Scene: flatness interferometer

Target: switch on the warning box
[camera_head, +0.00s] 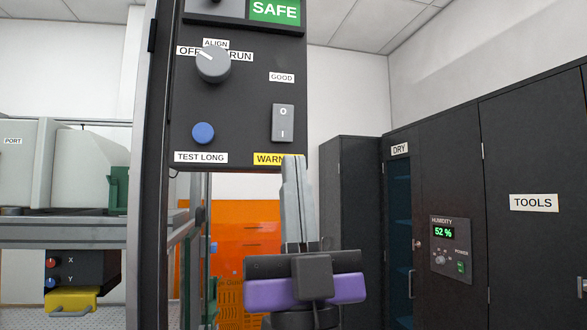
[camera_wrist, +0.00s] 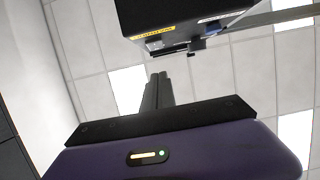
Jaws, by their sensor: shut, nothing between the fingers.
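A dark control panel (camera_head: 240,110) hangs at the centre of the head view. It carries a grey rocker switch (camera_head: 283,123) marked O at the top and I at the bottom. A yellow label (camera_head: 267,159) starting "WARN" sits just below the switch, its right end hidden by my fingers. Which side of the rocker is pressed I cannot tell. My gripper (camera_head: 293,160) is shut and empty, fingers pointing up, tips just below the switch in the picture. In the wrist view, the shut fingers (camera_wrist: 157,85) appear apart from a dark box (camera_wrist: 190,14) with a yellow label.
The panel also has an OFF/ALIGN/RUN knob (camera_head: 213,64), a blue TEST LONG button (camera_head: 203,133) and a green SAFE sign (camera_head: 275,11). A metal post (camera_head: 150,190) stands left. Dark cabinets (camera_head: 450,170) line the right. An orange cabinet (camera_head: 245,230) stands behind.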

